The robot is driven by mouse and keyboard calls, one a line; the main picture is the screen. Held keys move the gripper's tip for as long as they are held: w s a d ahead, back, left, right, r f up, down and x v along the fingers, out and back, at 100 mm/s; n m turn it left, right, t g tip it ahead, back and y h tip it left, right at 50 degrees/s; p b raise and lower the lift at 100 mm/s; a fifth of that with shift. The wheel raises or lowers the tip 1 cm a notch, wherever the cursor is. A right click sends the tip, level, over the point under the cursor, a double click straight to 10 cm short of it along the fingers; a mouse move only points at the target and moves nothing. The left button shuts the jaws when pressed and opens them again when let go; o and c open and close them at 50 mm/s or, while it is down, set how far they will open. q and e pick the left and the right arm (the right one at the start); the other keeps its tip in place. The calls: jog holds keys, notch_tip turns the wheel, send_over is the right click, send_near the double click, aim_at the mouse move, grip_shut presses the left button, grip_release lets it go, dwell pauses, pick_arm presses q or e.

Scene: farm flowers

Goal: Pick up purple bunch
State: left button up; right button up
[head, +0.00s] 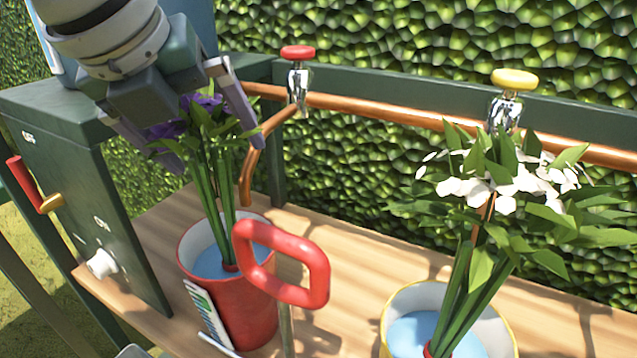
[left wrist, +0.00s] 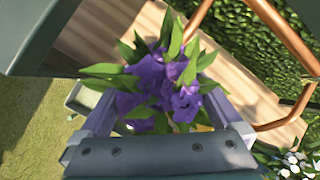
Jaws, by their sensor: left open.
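The purple bunch (head: 208,200) stands upright in a red bucket (head: 244,305) with blue water, its green stems tied low with a red band. My left gripper (head: 212,142) is open over its top, one finger on each side of the purple flowers and leaves. The gripper hides part of the blooms in the head view. In the left wrist view the purple blooms (left wrist: 160,85) lie between the two fingers of my left gripper (left wrist: 163,112). I cannot tell whether the fingers touch them. My right gripper is not in view.
A red loop handle (head: 282,262) rises in front of the red bucket. A white bunch (head: 510,185) stands in a yellow-rimmed bucket (head: 500,330) at right. Copper pipe (head: 400,108) with red (head: 298,52) and yellow taps (head: 513,80) runs behind. A dark green panel (head: 85,190) stands at left.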

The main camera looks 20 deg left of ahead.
pick_arm(q)
jog(key=x, duration=0.2)
jog(key=shift+w+f, duration=0.2)
jog(key=shift+f, duration=0.1)
jog(key=shift+r, duration=0.1)
grip_shut()
dwell(0.5)
